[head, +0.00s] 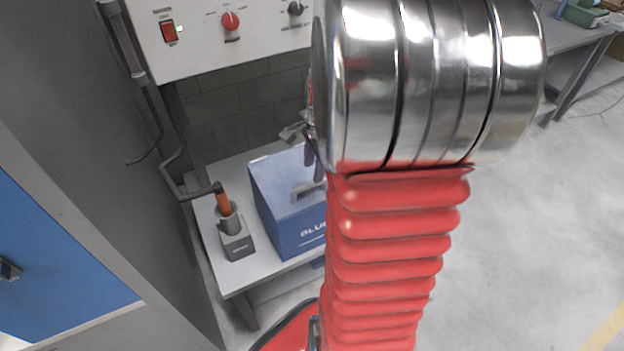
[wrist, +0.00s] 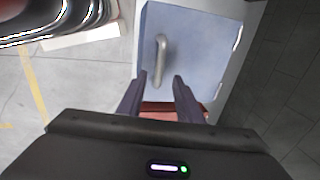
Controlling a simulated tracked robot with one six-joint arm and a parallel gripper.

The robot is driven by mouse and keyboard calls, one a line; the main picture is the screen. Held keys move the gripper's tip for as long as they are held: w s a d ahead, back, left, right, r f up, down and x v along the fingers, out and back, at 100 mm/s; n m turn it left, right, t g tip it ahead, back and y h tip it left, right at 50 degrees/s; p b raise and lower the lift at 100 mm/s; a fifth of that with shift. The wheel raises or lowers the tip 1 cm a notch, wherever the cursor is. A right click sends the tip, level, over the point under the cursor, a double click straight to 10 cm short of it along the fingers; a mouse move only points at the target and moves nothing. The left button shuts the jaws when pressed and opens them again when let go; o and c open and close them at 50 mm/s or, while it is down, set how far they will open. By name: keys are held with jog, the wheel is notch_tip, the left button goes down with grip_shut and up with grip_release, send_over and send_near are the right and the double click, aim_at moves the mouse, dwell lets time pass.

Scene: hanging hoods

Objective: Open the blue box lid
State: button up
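The blue box (head: 288,215) stands on a light table, its lid (head: 272,172) lying closed on top. A grey bar handle (head: 304,191) sits on the lid. In the wrist view the lid (wrist: 190,45) shows from above, with the handle (wrist: 161,60) left of its middle and hinge-like metal parts along its right edge. My gripper (wrist: 160,78) is open, its two dark fingers apart and pointing toward the handle. The handle's near end is close in front of the left finger; I cannot tell the height gap. In the head view my arm hides the box's right part and most of the gripper.
A grey holder (head: 236,240) with an orange-handled tool (head: 223,203) stands left of the box. A control panel (head: 225,30) with a red knob hangs above and behind. A blue cabinet door (head: 55,260) is at the left. Open floor lies to the right.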

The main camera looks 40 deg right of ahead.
aim_at(311, 184)
jog(key=shift+w+d+f, duration=0.1)
jog(key=shift+w+f, duration=0.1)
jog(key=shift+f, duration=0.9)
jog(key=shift+w+f, duration=0.2)
jog(key=shift+f, duration=0.95)
jog(key=shift+w+d+f, duration=0.1)
jog(key=shift+w+f, duration=0.1)
jog(key=shift+f, duration=0.9)
jog(key=shift+c, duration=0.2)
grip_shut()
